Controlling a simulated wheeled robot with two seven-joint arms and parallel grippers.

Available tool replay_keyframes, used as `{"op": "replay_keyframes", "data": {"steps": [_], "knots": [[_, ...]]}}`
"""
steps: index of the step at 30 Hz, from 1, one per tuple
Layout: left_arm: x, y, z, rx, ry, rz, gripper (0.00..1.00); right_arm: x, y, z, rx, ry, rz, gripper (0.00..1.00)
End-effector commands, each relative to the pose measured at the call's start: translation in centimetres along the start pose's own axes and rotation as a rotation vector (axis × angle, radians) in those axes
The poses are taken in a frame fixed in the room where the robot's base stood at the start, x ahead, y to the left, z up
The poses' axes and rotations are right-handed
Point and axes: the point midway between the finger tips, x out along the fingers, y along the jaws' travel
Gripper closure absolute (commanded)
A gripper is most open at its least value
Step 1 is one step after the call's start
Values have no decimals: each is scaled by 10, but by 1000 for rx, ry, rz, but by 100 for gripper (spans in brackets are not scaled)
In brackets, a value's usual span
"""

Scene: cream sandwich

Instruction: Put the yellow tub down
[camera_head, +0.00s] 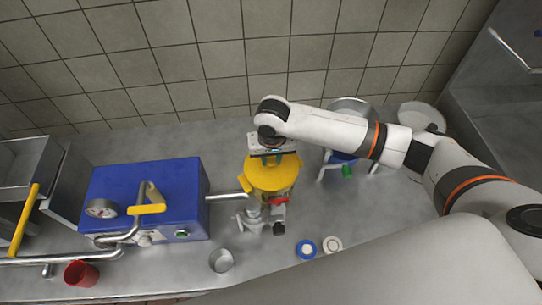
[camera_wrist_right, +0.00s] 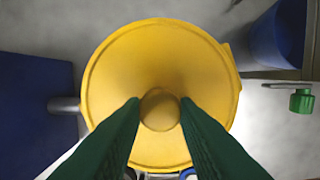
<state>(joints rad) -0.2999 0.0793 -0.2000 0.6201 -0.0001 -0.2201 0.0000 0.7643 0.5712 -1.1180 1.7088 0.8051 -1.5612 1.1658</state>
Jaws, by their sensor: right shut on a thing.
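The yellow tub (camera_head: 270,180) is round and stands over a metal pipe fitting (camera_head: 254,213) at the middle of the counter in the head view. The right wrist view looks straight down on its round yellow top (camera_wrist_right: 160,55) with a small knob (camera_wrist_right: 159,108) in the centre. My right gripper (camera_wrist_right: 160,105) has its green fingers closed on either side of that knob. I cannot tell whether the tub rests on the fitting or hangs just above it. The tub's underside is hidden. My left gripper is not in view.
A blue machine (camera_head: 150,192) with a gauge and pipes stands left of the tub. A red cup (camera_head: 81,273), a small metal cup (camera_head: 221,260) and two small round discs (camera_head: 306,249) are in front. Blue equipment with a green knob (camera_head: 347,171) is at the right.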

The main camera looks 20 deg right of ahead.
Motion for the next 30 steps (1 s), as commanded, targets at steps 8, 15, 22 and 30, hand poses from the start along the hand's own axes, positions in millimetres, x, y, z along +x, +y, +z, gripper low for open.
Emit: {"op": "replay_keyframes", "data": {"steps": [8, 15, 22, 30], "knots": [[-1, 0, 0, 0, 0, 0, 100, 5, 0, 0, -1, -2, 1, 100], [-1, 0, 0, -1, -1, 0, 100, 8, 0, -1, -1, -1, 1, 58], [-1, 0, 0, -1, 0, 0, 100, 8, 0, -1, -1, -1, 1, 51], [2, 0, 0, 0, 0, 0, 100, -8, 1, 0, -1, -3, 3, 51]]}}
